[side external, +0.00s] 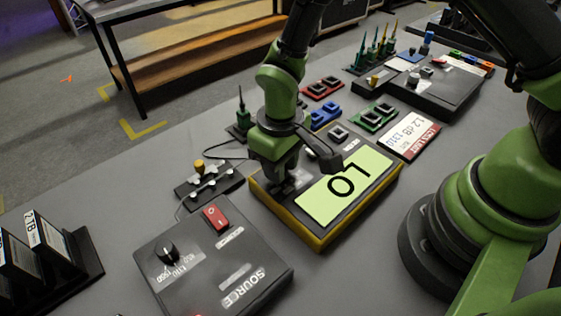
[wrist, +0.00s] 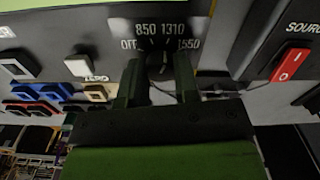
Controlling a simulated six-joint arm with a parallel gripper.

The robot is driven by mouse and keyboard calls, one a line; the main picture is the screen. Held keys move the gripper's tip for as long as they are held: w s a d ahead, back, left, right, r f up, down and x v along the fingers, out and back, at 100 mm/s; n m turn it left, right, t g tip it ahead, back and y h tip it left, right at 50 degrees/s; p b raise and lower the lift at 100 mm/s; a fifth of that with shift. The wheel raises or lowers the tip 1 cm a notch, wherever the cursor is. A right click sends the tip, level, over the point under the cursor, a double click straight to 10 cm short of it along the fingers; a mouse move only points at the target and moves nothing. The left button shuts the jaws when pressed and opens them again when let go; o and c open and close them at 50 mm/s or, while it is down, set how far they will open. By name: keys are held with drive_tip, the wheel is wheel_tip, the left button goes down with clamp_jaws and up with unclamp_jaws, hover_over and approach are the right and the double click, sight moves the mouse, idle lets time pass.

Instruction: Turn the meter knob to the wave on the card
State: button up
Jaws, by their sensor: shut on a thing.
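The meter (side external: 322,237) is a dark box with a yellow rim, and its pale green display (side external: 345,187) reads LO. Its black knob (wrist: 160,64) shows in the wrist view, below the printed marks OFF, 850, 1310 and 1550. My gripper (wrist: 157,76) is shut on the knob, one finger on each side. A pale mark on the knob points roughly up, but I cannot tell exactly which wave it meets. In the side view my gripper (side external: 282,184) covers the knob. The white and red card (side external: 410,136) beside the meter reads 1.2 dB and 1310.
The source box (side external: 215,262) with a red switch (side external: 216,218) and its own knob (side external: 167,251) stands at the front left. A small connector block (side external: 208,184) sits beside the meter. Red (side external: 322,88), blue (side external: 324,114) and green (side external: 374,118) parts lie behind it.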

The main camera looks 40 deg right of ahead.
drive_tip(key=o, duration=0.9)
wheel_tip(320, 180, up, 10)
drive_tip(key=s+d+r+m+t+y, duration=0.1)
drive_tip(key=s+d+r+m+t, duration=0.15)
drive_tip(key=r, duration=0.35)
drive_tip(key=s+d+r+m+t, duration=0.1)
drive_tip(key=s+d+r, duration=0.15)
drive_tip(key=r, duration=0.35)
drive_tip(key=s+d+r+t, duration=0.1)
drive_tip(key=s, duration=0.2)
drive_tip(key=s+d+r+m+t, duration=0.1)
drive_tip(key=s+d+r, duration=0.1)
drive_tip(key=s, duration=0.1)
drive_tip(key=s+d+r+m+t+y, duration=0.1)
drive_tip(key=s, duration=0.2)
drive_tip(key=shift+s+d+r+m+t, duration=0.1)
drive_tip(key=shift+d+r+m+t, duration=0.05)
drive_tip(key=shift+r+m+t, duration=0.15)
